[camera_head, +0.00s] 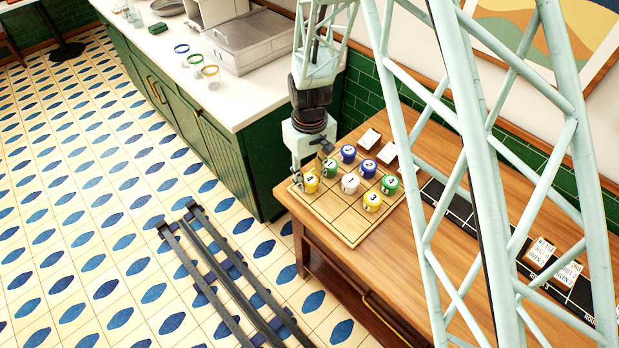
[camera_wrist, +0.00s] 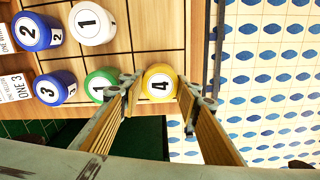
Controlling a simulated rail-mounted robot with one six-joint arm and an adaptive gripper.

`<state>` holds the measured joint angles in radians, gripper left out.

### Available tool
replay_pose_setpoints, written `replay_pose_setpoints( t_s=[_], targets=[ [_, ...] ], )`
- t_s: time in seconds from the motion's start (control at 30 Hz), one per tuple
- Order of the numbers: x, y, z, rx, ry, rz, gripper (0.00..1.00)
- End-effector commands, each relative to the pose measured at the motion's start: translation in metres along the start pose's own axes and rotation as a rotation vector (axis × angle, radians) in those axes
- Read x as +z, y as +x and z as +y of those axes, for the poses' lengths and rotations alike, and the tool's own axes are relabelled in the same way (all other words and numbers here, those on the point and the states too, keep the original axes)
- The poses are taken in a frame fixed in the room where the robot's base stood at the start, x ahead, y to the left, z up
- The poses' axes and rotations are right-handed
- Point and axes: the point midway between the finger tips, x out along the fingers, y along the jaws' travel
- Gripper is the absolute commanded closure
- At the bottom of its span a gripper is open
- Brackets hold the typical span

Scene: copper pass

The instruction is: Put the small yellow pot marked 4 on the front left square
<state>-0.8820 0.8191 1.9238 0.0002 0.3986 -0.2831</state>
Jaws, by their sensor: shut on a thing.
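The small yellow pot marked 4 (camera_head: 311,184) is at the left corner of the wooden squared board (camera_head: 352,237) in the head view. In the wrist view the yellow pot (camera_wrist: 159,84) is between my fingertips, by the board's edge. My gripper (camera_wrist: 160,92) is shut on it. I cannot tell whether the pot touches the board. A green pot marked 1 (camera_wrist: 101,82) sits close beside one finger. Another yellow pot, marked 3 (camera_head: 372,202), stands farther right on the board.
A white pot (camera_head: 350,184), blue pots marked 3 (camera_head: 348,153) and 2 (camera_head: 368,168), and another green pot (camera_head: 389,184) stand on the board. White cards (camera_head: 370,138) lie behind it. The board's near squares look bare. The wooden table (camera_head: 420,290) ends close by.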

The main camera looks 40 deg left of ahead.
Motion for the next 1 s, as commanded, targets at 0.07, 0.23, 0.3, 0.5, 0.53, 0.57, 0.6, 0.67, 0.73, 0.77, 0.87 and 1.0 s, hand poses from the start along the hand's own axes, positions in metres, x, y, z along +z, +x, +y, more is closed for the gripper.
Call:
replay_pose_setpoints(
  t_s=[0.07,0.23,0.3,0.5,0.53,0.57,0.6,0.67,0.73,0.77,0.87,1.0],
  targets=[
    [0.0,0.002,0.0,0.0,0.0,0.0,0.82],
    [0.0,0.003,0.0,0.0,0.0,0.0,0.61],
    [0.0,0.002,0.0,0.0,0.0,0.0,0.56],
    [0.0,0.002,0.0,0.0,0.0,0.0,0.56],
    [0.0,0.002,0.0,0.0,0.0,0.0,0.56],
    [0.0,0.002,0.0,0.0,0.0,0.0,0.56],
    [0.0,0.002,0.0,0.0,0.0,0.0,0.56],
    [0.0,0.002,0.0,0.0,0.0,0.0,0.56],
    [0.0,0.001,0.0,0.0,0.0,0.0,0.56],
    [0.0,0.0,0.0,0.0,0.0,0.0,0.56],
    [0.0,-0.003,0.0,0.0,0.0,0.001,0.56],
    [-0.001,-0.013,0.0,0.0,0.0,0.001,0.56]
  ],
)
